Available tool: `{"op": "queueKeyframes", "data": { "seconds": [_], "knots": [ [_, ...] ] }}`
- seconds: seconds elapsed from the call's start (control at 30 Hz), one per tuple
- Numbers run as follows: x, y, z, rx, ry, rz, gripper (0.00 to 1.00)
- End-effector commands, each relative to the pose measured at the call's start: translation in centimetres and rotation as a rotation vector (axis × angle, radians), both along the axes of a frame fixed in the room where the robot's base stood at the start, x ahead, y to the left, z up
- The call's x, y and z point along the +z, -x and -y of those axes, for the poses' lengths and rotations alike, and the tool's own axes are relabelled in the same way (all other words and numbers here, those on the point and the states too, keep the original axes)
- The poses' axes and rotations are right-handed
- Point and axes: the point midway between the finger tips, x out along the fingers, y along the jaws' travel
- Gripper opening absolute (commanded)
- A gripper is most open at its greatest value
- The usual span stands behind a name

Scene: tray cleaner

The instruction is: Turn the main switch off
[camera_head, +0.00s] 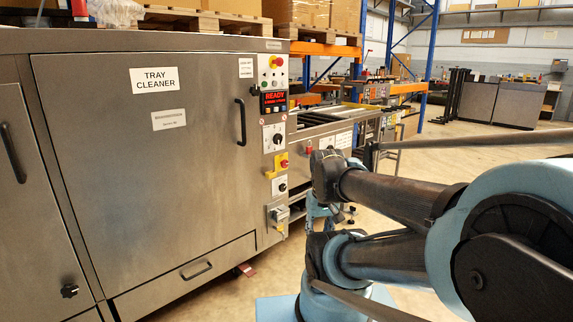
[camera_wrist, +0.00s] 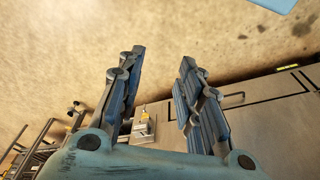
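The tray cleaner (camera_head: 140,110) is a large steel cabinet at the left of the head view. A narrow control column runs down its right edge. A red-and-yellow rotary switch (camera_head: 282,161) is midway down it, and a black knob (camera_head: 281,187) is just below. A grey box with a handle (camera_head: 278,216) is lower; I cannot read which control is labelled the main switch. My gripper (camera_wrist: 162,60) is open and empty in the wrist view, its fingers apart over the floor. Part of the column with a small box (camera_wrist: 142,132) shows behind the fingers there, apart from them.
A red stop button and lit red READY display (camera_head: 273,98) are higher on the column. A black door handle (camera_head: 241,122) protrudes nearby. A roller conveyor (camera_head: 335,122) extends behind my arm. Open floor (camera_head: 455,170) lies to the right.

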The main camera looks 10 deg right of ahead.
Motion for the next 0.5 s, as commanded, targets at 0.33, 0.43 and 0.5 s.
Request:
{"op": "queueKeyframes", "data": {
  "seconds": [0.33, 0.43, 0.5],
  "knots": [
    [-0.03, 0.03, 0.0, 0.0, 0.0, 0.0, 0.33],
    [0.25, 0.41, -0.03, -0.002, -0.001, 0.007, 0.51],
    [0.61, 0.6, -0.16, -0.011, -0.011, 0.014, 0.61]
  ]
}}
